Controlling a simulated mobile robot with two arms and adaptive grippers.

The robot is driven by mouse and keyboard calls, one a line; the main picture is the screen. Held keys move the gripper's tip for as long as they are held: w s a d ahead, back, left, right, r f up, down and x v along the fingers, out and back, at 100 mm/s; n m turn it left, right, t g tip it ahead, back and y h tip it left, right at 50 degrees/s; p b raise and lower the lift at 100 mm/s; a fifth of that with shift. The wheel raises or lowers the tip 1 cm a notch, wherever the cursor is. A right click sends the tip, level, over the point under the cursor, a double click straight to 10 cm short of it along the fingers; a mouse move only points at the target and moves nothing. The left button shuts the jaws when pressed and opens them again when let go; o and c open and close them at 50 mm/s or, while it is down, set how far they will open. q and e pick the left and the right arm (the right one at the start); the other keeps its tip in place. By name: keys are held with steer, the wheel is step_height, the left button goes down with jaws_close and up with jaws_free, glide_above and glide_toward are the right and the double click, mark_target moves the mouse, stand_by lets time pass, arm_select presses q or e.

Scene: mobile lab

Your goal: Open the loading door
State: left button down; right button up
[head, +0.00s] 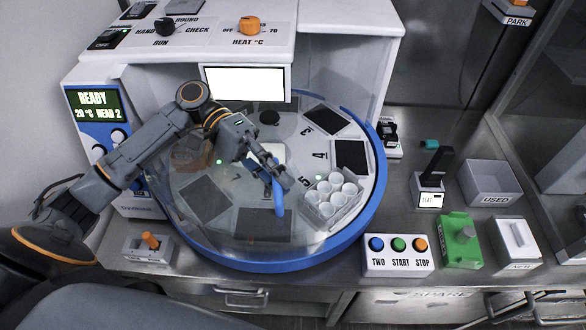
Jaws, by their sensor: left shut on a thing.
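The loading door appears to be the clear curved cover (222,232) over the round turntable of the machine; its exact edges are hard to make out. A blue upright handle (279,201) stands out at the front of the cover. My left arm reaches in from the left across the machine. My left gripper (277,184) is shut on the blue handle, and its fingers hide the handle's upper part. I cannot tell whether the door is fully closed. My right gripper is out of view.
The turntable has numbered dark pads and a rack of white cups (333,194) inside a blue rim (375,205). To the right are a TWO/START/STOP button box (397,255), a green block (460,240) and a USED bin (490,183). An orange-knob switch (150,242) stands at left.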

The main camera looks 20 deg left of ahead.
arm_select(q)
steer(key=shift+s+a+m+g, duration=0.4)
steer(key=shift+a+g, duration=0.1)
steer(key=shift+a, duration=0.1)
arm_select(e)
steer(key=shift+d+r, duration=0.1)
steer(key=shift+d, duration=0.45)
arm_select(q)
steer(key=c, duration=1.6)
jaws_free()
